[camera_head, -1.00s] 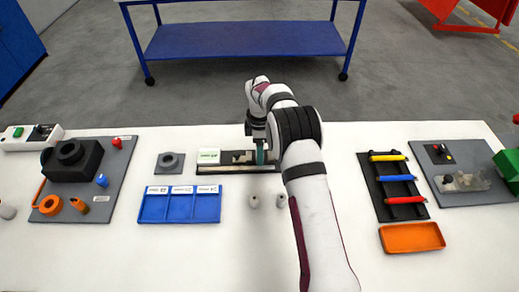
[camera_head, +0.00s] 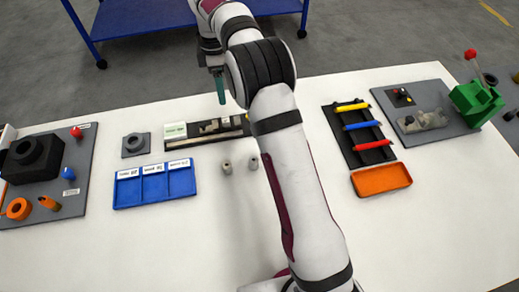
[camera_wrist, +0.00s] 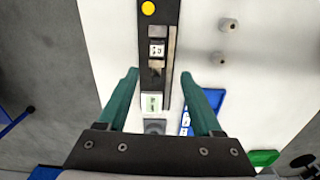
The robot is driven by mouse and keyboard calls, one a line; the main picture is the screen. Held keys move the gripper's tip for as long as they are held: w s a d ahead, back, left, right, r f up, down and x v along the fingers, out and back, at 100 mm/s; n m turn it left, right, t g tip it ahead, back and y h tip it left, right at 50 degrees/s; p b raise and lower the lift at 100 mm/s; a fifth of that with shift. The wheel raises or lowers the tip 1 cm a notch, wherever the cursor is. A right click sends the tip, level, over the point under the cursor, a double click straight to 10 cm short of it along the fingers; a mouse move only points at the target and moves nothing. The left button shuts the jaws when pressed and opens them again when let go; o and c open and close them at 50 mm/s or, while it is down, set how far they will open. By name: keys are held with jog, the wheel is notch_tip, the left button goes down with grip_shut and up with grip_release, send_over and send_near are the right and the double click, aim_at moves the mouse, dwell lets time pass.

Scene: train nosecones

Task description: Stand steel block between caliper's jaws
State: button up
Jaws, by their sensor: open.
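The caliper (camera_head: 212,127) lies in a long black holder behind the blue tray in the head view; its grey parts also show in the wrist view (camera_wrist: 155,74). A small pale block with a dark marking (camera_wrist: 157,48), which looks like the steel block, sits between two grey caliper parts that look like the jaws. Whether it touches either is too small to tell. My gripper (camera_wrist: 159,75) is open with nothing between its teal fingers. In the head view my gripper (camera_head: 220,88) hangs raised above the caliper's far side.
A white display box (camera_head: 175,131) stands at the holder's left end. A blue tray with labelled compartments (camera_head: 154,187) lies in front. Two small grey cylinders (camera_head: 240,163) stand to its right. A black rack (camera_head: 360,134) of coloured handles and an orange tray (camera_head: 381,180) lie further right.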

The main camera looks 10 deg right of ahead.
jog(key=s+d+r+m, duration=0.2)
jog(key=s+r+m, duration=0.3)
jog(key=s, duration=0.3)
jog(key=s+d+r+m, duration=0.2)
jog(key=s+r+m, duration=0.3)
jog(key=s, duration=0.3)
jog(key=s+f+m+y, duration=0.1)
jog(key=s+f+m, duration=0.1)
jog(key=s+m, duration=0.4)
jog(key=s+f+m, duration=0.2)
jog(key=s+m, duration=0.5)
jog(key=s, duration=1)
jog(key=shift+d+f+y, duration=0.15)
jog(key=shift+d+y, duration=0.1)
jog(key=shift+y, duration=0.15)
